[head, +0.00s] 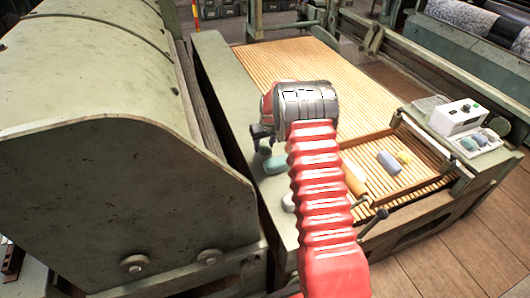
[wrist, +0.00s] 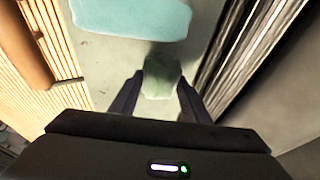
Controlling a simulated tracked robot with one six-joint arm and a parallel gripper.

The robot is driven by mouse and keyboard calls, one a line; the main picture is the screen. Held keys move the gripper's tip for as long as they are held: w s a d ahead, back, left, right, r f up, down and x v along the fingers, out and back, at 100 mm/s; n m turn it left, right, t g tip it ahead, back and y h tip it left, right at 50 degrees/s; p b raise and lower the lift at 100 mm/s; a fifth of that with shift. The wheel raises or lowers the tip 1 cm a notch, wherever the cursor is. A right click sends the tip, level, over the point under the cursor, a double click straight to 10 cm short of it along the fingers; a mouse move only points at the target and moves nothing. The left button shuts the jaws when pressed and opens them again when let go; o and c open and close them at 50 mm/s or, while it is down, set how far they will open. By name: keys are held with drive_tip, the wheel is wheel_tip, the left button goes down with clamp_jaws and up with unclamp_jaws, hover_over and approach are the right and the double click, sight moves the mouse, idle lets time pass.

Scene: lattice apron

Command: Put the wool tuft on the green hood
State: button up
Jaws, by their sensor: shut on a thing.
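The wool tuft, a small pale grey-green lump, is between my fingertips in the wrist view (wrist: 162,80). My gripper (wrist: 160,88) is shut on it. In the head view my gripper (head: 263,138) is over the narrow green ledge (head: 222,82), left of the slatted apron. The tuft is small there and partly hidden by my gripper. Whether it touches the ledge, I cannot tell. The green hood (head: 90,170) is the large curved worn cover on the left, apart from my gripper.
A teal piece (head: 275,165) lies on the ledge close by, larger in the wrist view (wrist: 135,15). A pale piece (head: 288,201) is nearer. A dark gap separates ledge and hood. A white box (head: 455,118) stands right.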

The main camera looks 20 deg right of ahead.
sight(264, 151)
drive_tip(key=shift+f, duration=0.1)
drive_tip(key=shift+f, duration=1.8)
drive_tip(key=o, duration=1)
drive_tip(key=v, duration=1.2)
